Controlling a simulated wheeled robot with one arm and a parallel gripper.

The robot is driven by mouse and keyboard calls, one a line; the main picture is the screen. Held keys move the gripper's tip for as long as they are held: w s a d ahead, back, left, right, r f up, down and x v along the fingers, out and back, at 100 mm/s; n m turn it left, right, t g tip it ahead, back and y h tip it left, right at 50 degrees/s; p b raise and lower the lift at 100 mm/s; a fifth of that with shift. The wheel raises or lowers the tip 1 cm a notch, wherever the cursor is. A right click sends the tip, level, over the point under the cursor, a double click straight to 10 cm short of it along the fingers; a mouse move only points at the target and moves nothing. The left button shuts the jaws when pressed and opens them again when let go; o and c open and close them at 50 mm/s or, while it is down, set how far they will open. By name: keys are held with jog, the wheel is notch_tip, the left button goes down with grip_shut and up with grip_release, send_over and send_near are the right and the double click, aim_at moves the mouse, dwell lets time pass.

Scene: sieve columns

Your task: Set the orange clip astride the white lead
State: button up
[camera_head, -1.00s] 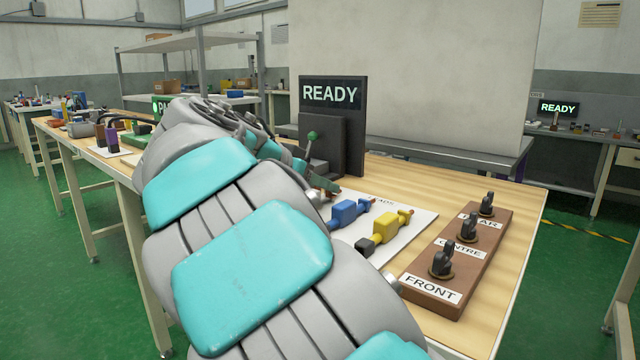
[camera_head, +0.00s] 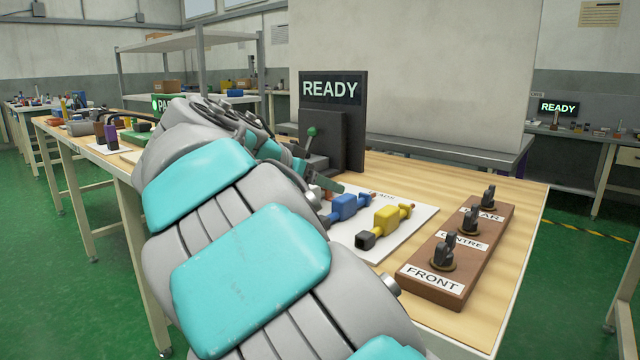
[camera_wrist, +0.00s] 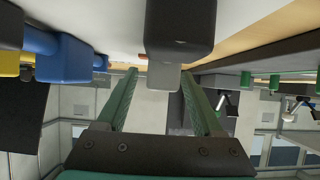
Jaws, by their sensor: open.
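My gripper (camera_wrist: 158,72) is open, with its two green fingers apart in the wrist view. A dark block with a pale grey part (camera_wrist: 165,76) behind it shows in front of and between the fingers; it may be the white lead's end, but I cannot tell for sure. In the head view my arm hides most of the gripper; one finger (camera_head: 326,184) shows at the mat's left. The blue lead (camera_head: 346,207) and the yellow lead (camera_head: 385,221) lie on the white mat (camera_head: 425,220). I cannot make out the orange clip in either view.
A brown switch block (camera_head: 466,258) marked FRONT, CENTRE and REAR stands right of the mat. A dark READY panel (camera_head: 340,88) with a green-knobbed lever (camera_head: 311,132) stands behind. Bare tabletop (camera_head: 500,180) shows at the back right.

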jog(key=shift+r+p, duration=0.7)
jog(key=shift+p, duration=0.1)
jog(key=shift+s+a+r, duration=0.2)
jog(key=v, duration=1)
jog(key=shift+s+a+r, duration=0.1)
jog(key=shift+s+a, duration=0.1)
jog(key=shift+s, duration=0.05)
jog(key=shift+s+a+r, duration=0.1)
jog(key=shift+s+a, duration=0.05)
jog(key=shift+s, duration=0.1)
